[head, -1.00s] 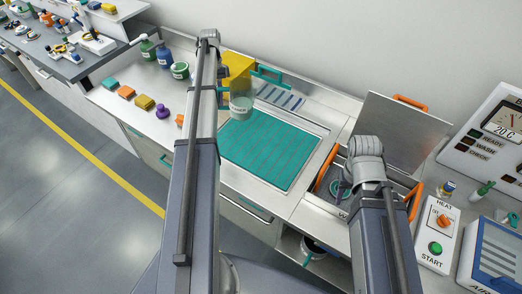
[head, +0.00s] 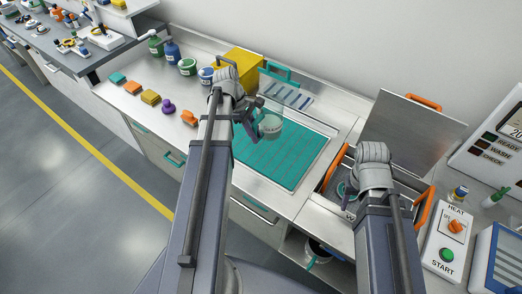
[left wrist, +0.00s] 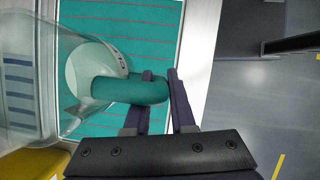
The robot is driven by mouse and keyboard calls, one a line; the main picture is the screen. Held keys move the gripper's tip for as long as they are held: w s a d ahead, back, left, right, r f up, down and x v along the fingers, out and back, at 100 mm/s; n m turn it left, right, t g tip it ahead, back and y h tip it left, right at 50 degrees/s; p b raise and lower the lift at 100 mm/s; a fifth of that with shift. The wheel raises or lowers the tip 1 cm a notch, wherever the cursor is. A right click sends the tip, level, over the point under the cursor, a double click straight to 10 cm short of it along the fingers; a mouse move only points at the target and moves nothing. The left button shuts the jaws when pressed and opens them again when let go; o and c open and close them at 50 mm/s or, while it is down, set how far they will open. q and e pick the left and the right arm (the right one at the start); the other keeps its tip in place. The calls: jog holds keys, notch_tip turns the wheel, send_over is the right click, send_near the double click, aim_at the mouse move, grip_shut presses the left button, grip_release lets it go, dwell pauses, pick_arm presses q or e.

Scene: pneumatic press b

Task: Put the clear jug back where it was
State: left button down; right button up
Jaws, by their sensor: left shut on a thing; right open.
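The clear jug (head: 271,127) is a see-through vessel with a label and a teal handle. In the head view it is over the far left part of the teal mat (head: 272,165). My left gripper (head: 256,114) is at its left side, shut on the teal handle (left wrist: 118,91). In the left wrist view the jug's clear body (left wrist: 85,75) lies left of the fingers (left wrist: 160,85), over the striped mat. I cannot tell its exact height above the mat. My right gripper (head: 346,188) is open over the sink-like bay at the right, partly hidden by its arm.
A yellow block (head: 238,68) and a slotted plate (head: 287,94) stand behind the mat. Several bottles (head: 188,67) and coloured pieces (head: 150,97) line the left counter. A raised metal lid (head: 405,130) stands behind the right bay. The mat's front part is clear.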

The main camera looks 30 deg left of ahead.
pick_arm(q)
jog(key=shift+f+b, duration=4.35)
jog(key=shift+f, duration=0.35)
pick_arm(e)
jog(key=shift+f, duration=4.75)
pick_arm(q)
jog(key=shift+r, duration=0.1)
pick_arm(e)
jog(key=shift+r, duration=0.15)
pick_arm(q)
jog(key=c, duration=0.8)
grip_release()
jog(key=shift+o, duration=0.2)
jog(key=p+v, duration=1.1)
jog(key=v, duration=0.1)
pick_arm(e)
notch_tip(320, 180, up, 11)
